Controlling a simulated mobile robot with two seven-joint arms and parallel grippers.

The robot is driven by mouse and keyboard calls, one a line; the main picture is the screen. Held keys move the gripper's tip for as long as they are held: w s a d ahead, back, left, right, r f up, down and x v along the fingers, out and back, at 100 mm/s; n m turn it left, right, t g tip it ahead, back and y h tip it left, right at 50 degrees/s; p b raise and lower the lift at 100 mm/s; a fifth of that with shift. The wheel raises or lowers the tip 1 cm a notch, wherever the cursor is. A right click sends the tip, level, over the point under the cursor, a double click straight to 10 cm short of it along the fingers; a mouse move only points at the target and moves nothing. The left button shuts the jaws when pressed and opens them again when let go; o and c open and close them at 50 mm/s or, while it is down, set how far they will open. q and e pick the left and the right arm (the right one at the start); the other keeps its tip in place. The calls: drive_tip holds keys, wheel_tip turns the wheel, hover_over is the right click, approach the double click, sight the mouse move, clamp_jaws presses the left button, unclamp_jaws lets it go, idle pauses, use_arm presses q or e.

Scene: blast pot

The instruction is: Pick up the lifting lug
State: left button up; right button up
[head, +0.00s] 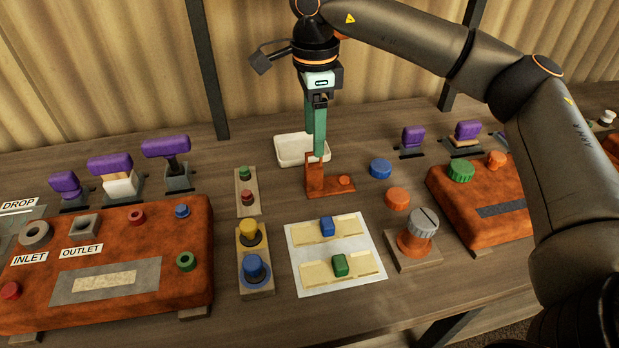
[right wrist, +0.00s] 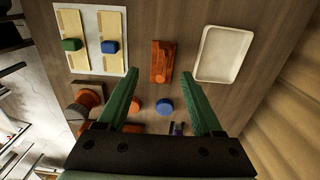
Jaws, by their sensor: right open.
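The lifting lug looks to be the orange-red bracket (head: 316,182), with a flat foot and an upright plate, standing on the wooden table near the middle of the head view. In the right wrist view the bracket (right wrist: 161,62) lies just beyond the gap between the fingertips, roughly centred. My right gripper (head: 315,148) points down over it, green fingers open and apart, with nothing held. In the head view a fingertip overlaps the top of the upright plate; I cannot tell whether they touch. The open fingers also show in the right wrist view (right wrist: 161,77). My left gripper is out of view.
A white tray (head: 290,150) sits close behind the bracket. Blue (head: 381,169) and orange (head: 397,198) discs lie to its right. A white sheet (head: 300,282) with blue and green blocks is in front. Rusty panels stand at left (head: 190,270) and right (head: 440,190).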

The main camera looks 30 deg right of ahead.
hover_over(312, 166)
drive_tip(key=f, duration=0.2)
drive_tip(key=s+f, duration=0.1)
drive_tip(key=f, duration=0.1)
drive_tip(key=shift+a, duration=0.1)
drive_tip(key=f, duration=0.5)
drive_tip(key=shift+w+f, duration=0.35)
drive_tip(key=shift+w, duration=0.05)
clamp_jaws()
drive_tip(key=shift+r, duration=0.15)
idle(0.6)
